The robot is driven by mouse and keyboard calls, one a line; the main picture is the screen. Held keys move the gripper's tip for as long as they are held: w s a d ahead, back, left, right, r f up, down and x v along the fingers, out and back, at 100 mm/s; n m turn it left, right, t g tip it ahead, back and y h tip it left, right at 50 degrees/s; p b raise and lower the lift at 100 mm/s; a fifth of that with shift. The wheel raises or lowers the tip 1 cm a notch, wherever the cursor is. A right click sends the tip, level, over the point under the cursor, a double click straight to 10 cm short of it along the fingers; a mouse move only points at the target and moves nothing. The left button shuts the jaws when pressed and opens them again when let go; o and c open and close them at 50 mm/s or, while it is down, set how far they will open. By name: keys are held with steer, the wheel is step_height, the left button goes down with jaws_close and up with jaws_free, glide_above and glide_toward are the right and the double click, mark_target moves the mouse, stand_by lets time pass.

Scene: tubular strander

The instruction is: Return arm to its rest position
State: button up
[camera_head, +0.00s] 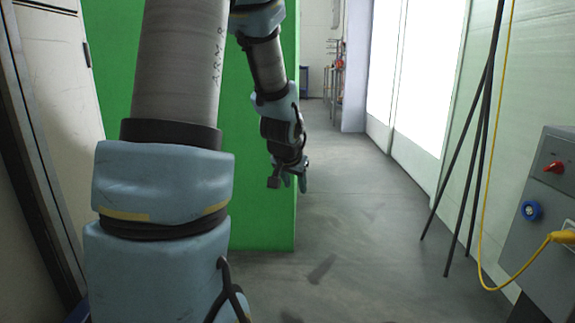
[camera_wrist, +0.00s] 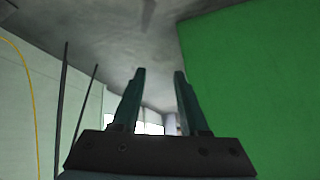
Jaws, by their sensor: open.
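My arm rises in the head view, bends over and hangs down in front of a green panel. My gripper (camera_head: 289,183) is at its end, near the panel's right edge, pointing down over the floor. In the wrist view my gripper (camera_wrist: 158,75) shows two fingers apart with nothing between them. It touches nothing that I can see.
The green panel (camera_head: 265,200) stands close behind my arm and also fills the right of the wrist view (camera_wrist: 260,80). Black poles (camera_head: 480,130), a yellow cable (camera_head: 497,130) and a grey control box (camera_head: 550,210) are at right. The floor (camera_head: 360,200) between is clear.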

steer(key=s+a+n+g+y+p, duration=0.1)
steer(key=s+a+n+g, duration=0.2)
steer(key=s, duration=0.7)
steer(key=s+a+n+g+p, duration=0.1)
steer(key=s+a+n+g, duration=0.1)
steer(key=s+a, duration=0.55)
step_height(320, 180, up, 36)
steer(key=s+d+p, duration=0.1)
steer(key=d+p, duration=0.1)
steer(key=p, duration=3.5)
steer(key=shift+s, duration=0.1)
